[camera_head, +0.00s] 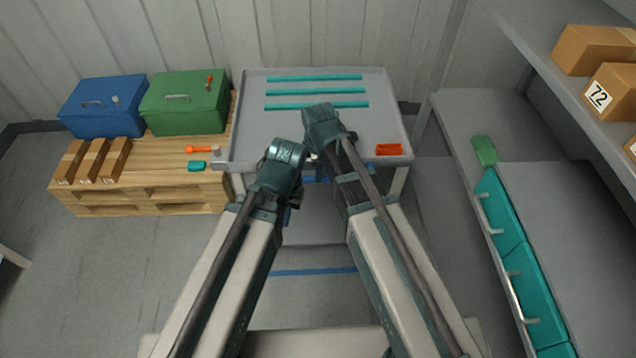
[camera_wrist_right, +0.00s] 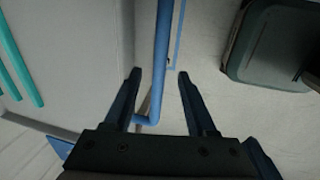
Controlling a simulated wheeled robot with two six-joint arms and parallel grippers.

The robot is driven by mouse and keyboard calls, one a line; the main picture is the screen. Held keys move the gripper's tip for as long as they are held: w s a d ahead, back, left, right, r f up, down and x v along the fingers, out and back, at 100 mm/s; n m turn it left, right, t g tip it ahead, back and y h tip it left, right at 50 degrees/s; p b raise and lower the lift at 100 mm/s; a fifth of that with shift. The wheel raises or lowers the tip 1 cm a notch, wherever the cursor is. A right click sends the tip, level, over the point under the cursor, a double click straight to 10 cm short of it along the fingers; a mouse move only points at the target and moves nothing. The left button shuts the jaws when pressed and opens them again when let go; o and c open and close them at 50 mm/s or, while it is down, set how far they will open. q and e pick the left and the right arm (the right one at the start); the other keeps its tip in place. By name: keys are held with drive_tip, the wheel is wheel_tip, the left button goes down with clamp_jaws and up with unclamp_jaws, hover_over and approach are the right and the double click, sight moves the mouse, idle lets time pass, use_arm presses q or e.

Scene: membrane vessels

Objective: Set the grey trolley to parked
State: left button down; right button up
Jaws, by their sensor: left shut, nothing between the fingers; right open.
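The grey trolley (camera_head: 385,125) stands against the back wall, its top carrying several teal strips and an orange tray. A blue bar (camera_head: 314,179) shows at its front, partly hidden by my arms. In the right wrist view the blue bar (camera_wrist_right: 163,50) runs lengthwise between the open, empty fingers of my right gripper (camera_wrist_right: 158,74); I cannot tell whether they touch it. In the head view, the right fingers are hidden behind my arm. My left gripper (camera_head: 296,198) is shut and empty, just in front of the trolley's front edge.
Left of the trolley, a pallet (camera_head: 150,190) holds a blue box (camera_head: 103,108), a green box (camera_head: 186,105) and small cartons. On the right stand shelving with cartons (camera_head: 612,92) and a unit with teal fronts (camera_head: 520,268). A blue line (camera_head: 312,272) crosses the floor before the trolley.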

drive_tip(key=f+b, duration=0.2)
drive_tip(key=w+f+b, duration=0.1)
drive_tip(key=f, duration=0.1)
drive_tip(key=shift+f+b, duration=0.35)
drive_tip(key=shift+f, duration=0.05)
clamp_jaws()
idle(1.1)
